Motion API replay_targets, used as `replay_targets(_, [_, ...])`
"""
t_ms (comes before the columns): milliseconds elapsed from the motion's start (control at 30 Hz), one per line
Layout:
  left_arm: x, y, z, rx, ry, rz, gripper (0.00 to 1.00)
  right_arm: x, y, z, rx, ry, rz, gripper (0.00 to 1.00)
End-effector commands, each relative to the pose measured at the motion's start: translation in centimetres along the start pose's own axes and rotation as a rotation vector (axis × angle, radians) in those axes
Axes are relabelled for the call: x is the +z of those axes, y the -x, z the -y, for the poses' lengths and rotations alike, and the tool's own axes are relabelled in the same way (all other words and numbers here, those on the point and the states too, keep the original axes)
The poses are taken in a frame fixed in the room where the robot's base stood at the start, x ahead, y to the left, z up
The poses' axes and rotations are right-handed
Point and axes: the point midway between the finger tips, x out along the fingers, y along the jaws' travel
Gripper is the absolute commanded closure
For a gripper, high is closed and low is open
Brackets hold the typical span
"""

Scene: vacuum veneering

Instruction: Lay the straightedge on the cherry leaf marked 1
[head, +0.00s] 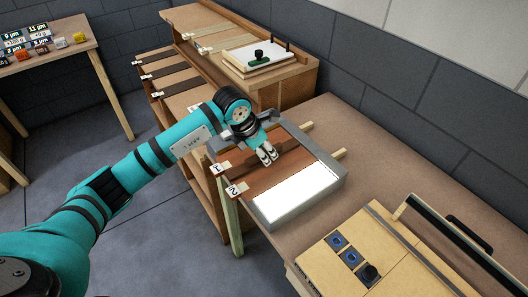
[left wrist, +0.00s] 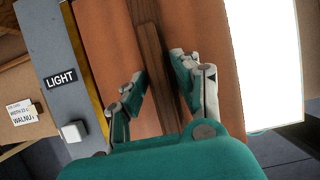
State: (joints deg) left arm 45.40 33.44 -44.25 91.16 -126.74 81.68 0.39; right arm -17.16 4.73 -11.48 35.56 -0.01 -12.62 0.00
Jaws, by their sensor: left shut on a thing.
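My left gripper (head: 267,158) is over the light box (head: 335,180), above the cherry leaves. In the left wrist view its fingers (left wrist: 158,75) stand on both sides of a dark wooden bar, the straightedge (left wrist: 150,50), and are shut on it. Reddish-brown cherry shows on both sides of the bar. The leaf tagged 1 (head: 240,168) lies behind the leaf tagged 2 (head: 268,185), partly hidden by the gripper. I cannot tell whether the straightedge touches the leaf. My right gripper is not in view.
The box's bright panel (head: 300,193) is bare in front of leaf 2. A yellowish unit with blue-marked controls (head: 350,257) stands at front right. A wooden shelf unit (head: 285,75) with a white tray stands behind. Bare benchtop (head: 395,175) lies to the right.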

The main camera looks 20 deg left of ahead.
Motion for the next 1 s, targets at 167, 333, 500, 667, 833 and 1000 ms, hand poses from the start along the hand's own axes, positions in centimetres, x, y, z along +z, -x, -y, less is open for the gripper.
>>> replay_targets(167, [0.05, 0.07, -0.02, 0.0, 0.0, 0.001, 1.0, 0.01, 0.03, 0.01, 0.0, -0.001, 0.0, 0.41])
replay_targets(333, [0.03, 0.05, -0.03, 0.001, 0.0, 0.001, 1.0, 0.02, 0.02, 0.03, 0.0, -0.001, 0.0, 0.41])
replay_targets(500, [-0.05, -0.12, -0.05, 0.001, 0.0, 0.001, 1.0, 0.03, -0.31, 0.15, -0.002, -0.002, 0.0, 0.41])
replay_targets(667, [-0.1, -0.21, -0.08, 0.001, 0.0, 0.001, 1.0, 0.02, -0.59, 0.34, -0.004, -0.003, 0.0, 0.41])
replay_targets(833, [-0.07, -0.15, -0.06, 0.001, 0.0, 0.001, 1.0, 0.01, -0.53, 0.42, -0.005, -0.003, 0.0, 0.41])
replay_targets(1000, [-0.08, -0.16, -0.05, 0.001, 0.0, 0.001, 0.5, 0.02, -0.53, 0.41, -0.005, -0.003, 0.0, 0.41])
